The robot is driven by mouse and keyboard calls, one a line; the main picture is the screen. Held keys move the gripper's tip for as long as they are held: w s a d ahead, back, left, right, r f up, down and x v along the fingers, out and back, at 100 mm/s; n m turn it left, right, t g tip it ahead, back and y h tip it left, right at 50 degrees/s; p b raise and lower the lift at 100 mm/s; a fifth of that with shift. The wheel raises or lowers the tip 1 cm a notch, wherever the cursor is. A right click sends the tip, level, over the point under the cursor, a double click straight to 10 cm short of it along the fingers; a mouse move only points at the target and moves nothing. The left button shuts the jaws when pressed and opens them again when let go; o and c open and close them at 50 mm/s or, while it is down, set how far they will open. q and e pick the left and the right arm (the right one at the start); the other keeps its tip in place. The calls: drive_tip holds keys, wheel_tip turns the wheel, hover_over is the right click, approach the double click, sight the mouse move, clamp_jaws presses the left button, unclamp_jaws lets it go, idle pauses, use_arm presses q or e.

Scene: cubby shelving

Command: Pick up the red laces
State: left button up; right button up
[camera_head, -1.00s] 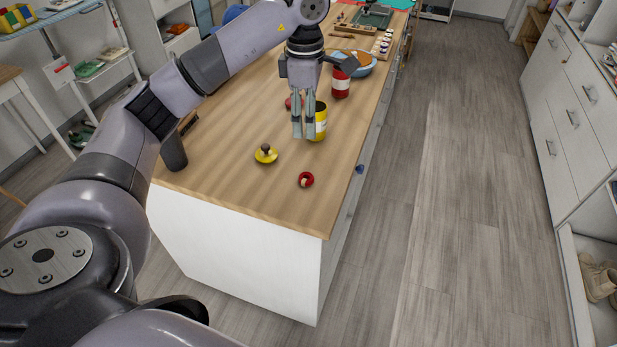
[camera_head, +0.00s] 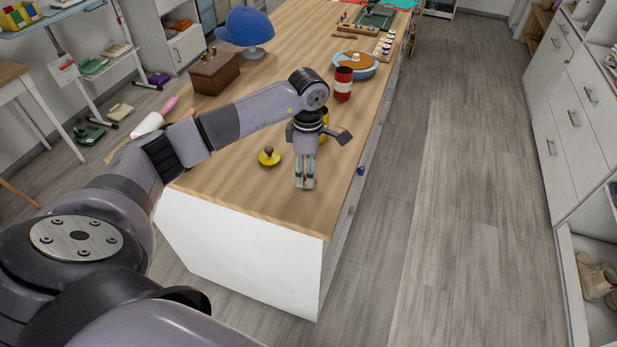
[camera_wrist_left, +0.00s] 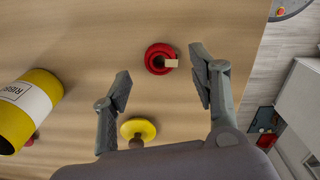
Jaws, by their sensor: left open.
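The red laces (camera_wrist_left: 158,58) are a small red coil with a pale tag, lying on the wooden tabletop (camera_wrist_left: 80,30) in the left wrist view. In the head view my left gripper hides most of them. My left gripper (camera_head: 305,187) is open and points down over the near end of the table. In the left wrist view its two fingers (camera_wrist_left: 161,70) are spread, with the coil between and just beyond their tips. I cannot tell the exact height of the fingertips above the coil. My right gripper is in neither view.
A yellow disc with a dark knob (camera_head: 269,156) lies left of the gripper. A yellow ribbon can (camera_wrist_left: 24,108) stands close by. A blue knob (camera_head: 360,171) shows at the table's right edge.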

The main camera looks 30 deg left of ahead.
use_arm(q)
drive_tip(key=shift+f, duration=1.45)
drive_tip(key=shift+c, duration=0.2)
drive_tip(key=c, duration=0.8)
